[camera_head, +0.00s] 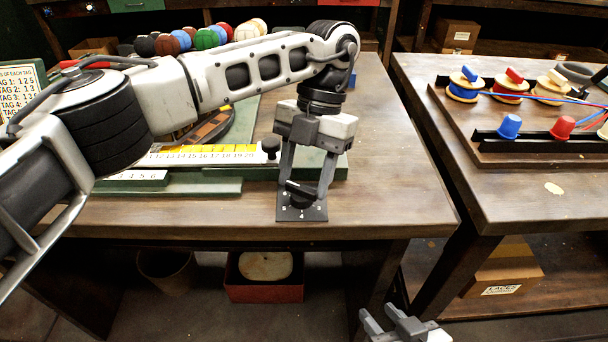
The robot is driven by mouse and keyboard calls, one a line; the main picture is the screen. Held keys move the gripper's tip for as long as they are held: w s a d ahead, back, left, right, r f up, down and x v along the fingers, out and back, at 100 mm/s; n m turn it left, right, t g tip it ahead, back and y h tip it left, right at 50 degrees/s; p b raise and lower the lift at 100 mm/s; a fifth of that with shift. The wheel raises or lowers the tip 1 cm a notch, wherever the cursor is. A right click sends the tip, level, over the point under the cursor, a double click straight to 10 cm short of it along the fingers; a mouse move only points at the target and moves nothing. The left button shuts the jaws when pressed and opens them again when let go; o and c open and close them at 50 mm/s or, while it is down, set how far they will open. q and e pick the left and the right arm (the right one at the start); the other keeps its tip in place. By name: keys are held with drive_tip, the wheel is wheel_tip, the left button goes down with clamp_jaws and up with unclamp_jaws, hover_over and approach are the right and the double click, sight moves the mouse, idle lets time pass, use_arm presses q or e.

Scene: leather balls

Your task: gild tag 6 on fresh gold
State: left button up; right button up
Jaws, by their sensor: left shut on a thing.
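My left gripper (304,188) points down at the table's front edge and is shut on a black dial knob (298,192). The knob sits on a small black plate (302,213) with white numerals, partly hidden by the fingers. Behind it, a white strip with numbers up to 20 (205,157) has yellow along its top and a black knob (270,146) at its right end. A lower strip (138,175) shows small numbers. A sign (20,90) listing tags is partly cut off at left. My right gripper (378,312) is low at the bottom edge, open and empty.
Several coloured leather balls (207,38) stand at the back. The right table (555,190) holds thread spools (464,85) and coloured thimble-like caps (510,126). A red box (264,290) stands under the table. My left arm covers much of the left table; its front right is bare.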

idle(0.6)
use_arm(q)
drive_tip(key=o, duration=0.7)
